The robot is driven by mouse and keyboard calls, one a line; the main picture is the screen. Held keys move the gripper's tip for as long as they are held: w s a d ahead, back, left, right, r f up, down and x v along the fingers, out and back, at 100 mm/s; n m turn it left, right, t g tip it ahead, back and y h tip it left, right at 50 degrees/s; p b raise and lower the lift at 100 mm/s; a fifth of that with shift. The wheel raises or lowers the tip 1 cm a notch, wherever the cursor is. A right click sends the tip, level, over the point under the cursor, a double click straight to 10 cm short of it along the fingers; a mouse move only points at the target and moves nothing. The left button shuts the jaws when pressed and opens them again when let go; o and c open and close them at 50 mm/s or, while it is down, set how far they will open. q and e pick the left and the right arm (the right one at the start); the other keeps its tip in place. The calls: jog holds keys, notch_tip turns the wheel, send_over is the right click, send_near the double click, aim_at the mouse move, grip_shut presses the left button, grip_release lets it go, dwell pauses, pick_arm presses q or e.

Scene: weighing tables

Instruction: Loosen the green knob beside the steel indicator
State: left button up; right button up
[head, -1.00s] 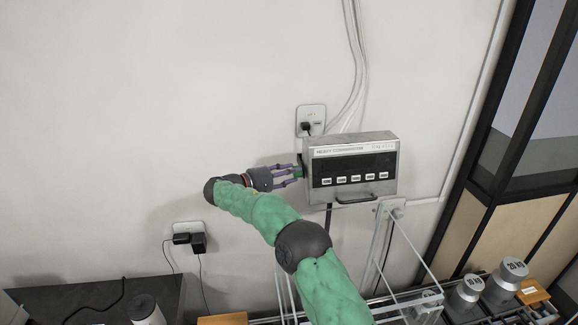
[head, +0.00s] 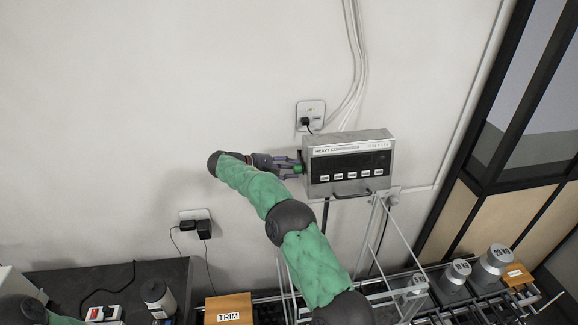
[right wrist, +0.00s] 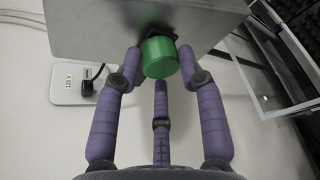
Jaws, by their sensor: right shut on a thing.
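The steel indicator (head: 350,165) is a metal box on the wall with a dark front and a row of white buttons. The green knob (head: 298,169) sticks out of its left side and shows large in the right wrist view (right wrist: 160,58). My right gripper (head: 292,166) reaches in from the left, its purple fingers shut on the knob. In the right wrist view, two fingers flank the knob and a third is below it; the knob's face stays visible. My left gripper is out of view.
A wall socket (head: 310,114) with a plug is just above the indicator, and another socket (head: 196,222) is lower left. White cables run up the wall. A thin metal frame (head: 385,235) stands below the indicator. Steel weights (head: 493,265) stand at lower right.

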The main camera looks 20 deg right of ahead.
jog(key=shift+f+n, duration=0.3)
jog(key=shift+f, duration=0.2)
jog(key=o, duration=1.1)
jog(key=shift+d, duration=0.1)
jog(key=shift+r, duration=0.15)
jog(key=v, duration=1.2)
jog(key=shift+w+r, duration=0.1)
jog(key=shift+w, duration=0.05)
